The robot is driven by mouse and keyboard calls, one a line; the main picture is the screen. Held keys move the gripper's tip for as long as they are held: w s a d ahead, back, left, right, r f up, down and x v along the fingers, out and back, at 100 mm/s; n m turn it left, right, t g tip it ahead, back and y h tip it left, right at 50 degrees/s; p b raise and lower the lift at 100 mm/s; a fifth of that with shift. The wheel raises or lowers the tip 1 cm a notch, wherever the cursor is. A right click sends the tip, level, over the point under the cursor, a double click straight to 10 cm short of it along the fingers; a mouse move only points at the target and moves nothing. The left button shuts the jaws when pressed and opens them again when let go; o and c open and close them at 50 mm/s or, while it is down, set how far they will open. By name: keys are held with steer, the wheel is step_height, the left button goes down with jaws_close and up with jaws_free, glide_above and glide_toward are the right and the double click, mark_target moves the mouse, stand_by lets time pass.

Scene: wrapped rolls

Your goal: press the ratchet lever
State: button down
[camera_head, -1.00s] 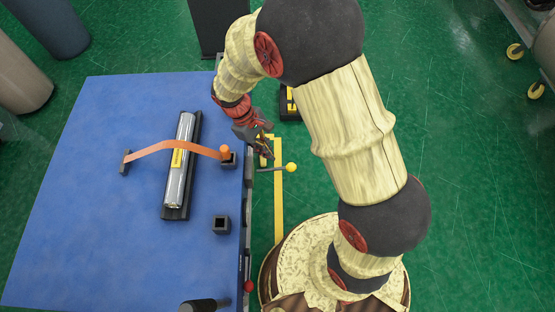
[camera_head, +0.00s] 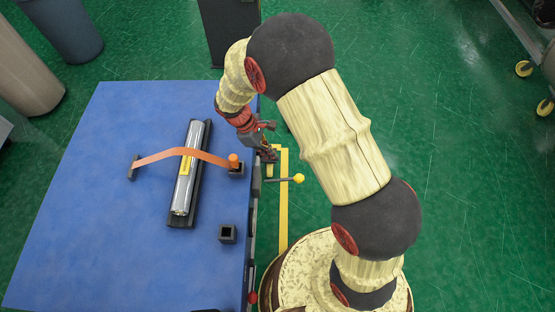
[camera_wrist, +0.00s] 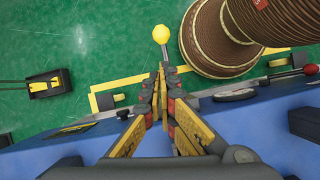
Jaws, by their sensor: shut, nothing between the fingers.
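A lever with a yellow ball knob (camera_head: 299,178) sticks out from the table's right side on a dark rod; I take it as the ratchet lever. The knob also shows at the top middle of the wrist view (camera_wrist: 161,34). My gripper (camera_head: 269,156) is just beyond the table's right edge, above the lever's rod in the head picture. In the wrist view its fingertips (camera_wrist: 161,72) are together and empty, in line with the rod below the knob. I cannot tell whether they touch the rod.
An orange strap (camera_head: 180,152) arches over a silver wrapped roll (camera_head: 182,195) on the blue table (camera_head: 90,230). An orange peg (camera_head: 233,158) stands in a dark socket; another dark socket (camera_head: 227,233) is empty. A red knob (camera_head: 252,297) is at the table's edge. Yellow lines (camera_head: 284,220) mark the green floor.

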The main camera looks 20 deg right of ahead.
steer(key=d+b+x, duration=0.1)
steer(key=b+x, duration=0.3)
steer(key=x, duration=0.8)
steer(key=shift+s+r+b, duration=0.25)
steer(key=shift+s+b, duration=0.1)
steer(key=shift+s, duration=0.05)
steer(key=shift+d, duration=0.15)
